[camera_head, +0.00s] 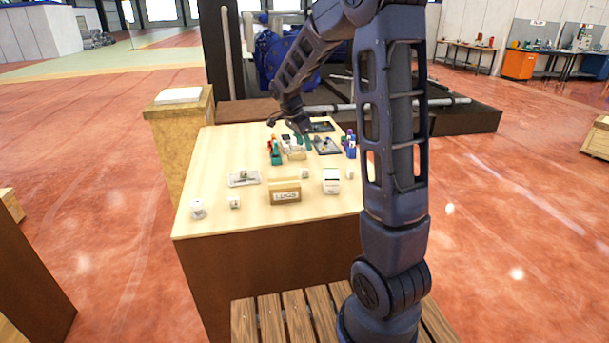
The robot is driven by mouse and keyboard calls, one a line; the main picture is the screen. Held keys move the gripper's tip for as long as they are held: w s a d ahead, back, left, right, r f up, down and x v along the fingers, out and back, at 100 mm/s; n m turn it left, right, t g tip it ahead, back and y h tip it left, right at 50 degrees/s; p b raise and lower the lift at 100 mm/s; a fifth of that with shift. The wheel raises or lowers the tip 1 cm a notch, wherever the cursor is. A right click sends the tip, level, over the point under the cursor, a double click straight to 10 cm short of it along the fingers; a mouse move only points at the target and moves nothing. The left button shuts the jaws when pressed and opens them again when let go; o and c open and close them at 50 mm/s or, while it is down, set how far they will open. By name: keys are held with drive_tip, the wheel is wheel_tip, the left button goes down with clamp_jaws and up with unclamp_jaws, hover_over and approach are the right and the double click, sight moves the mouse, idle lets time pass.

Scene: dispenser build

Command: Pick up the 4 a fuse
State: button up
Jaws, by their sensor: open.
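The 4 A fuse cannot be told apart at this size; several small pieces lie on the pale wooden table (215,160). My gripper (299,132) is over the far part of the table, reaching down from the upper left of my arm. It is open, and its fingers look small and partly blend with the things below. Under and around it is a cluster of small parts, with a light box (297,154) among them. Whether it touches any of them cannot be told.
A labelled cardboard box (285,191), a white box (331,181), a white tray (244,178) and small white cubes (197,209) stand nearer. A red and teal item (276,152), a dark board (326,146) and a purple-blue item (350,144) flank the cluster. The table's left side is mostly clear.

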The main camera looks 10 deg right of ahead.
sight(304, 169)
drive_tip(key=w+a+f+m, duration=0.2)
drive_tip(key=w+a+f, duration=0.1)
drive_tip(key=w+f, duration=0.25)
drive_tip(key=shift+h, duration=0.5)
drive_tip(key=shift+s+d+x, duration=0.1)
drive_tip(key=shift+s+x, duration=0.05)
drive_tip(key=shift+x, duration=1.65)
drive_tip(key=shift+s+d+x, duration=0.1)
drive_tip(key=shift+s+x, duration=0.05)
drive_tip(key=shift+x, duration=1.7)
drive_tip(key=shift+s+x, duration=0.15)
drive_tip(key=shift+x, duration=1.65)
drive_tip(key=shift+r, duration=0.1)
clamp_jaws()
drive_tip(key=shift+r, duration=0.1)
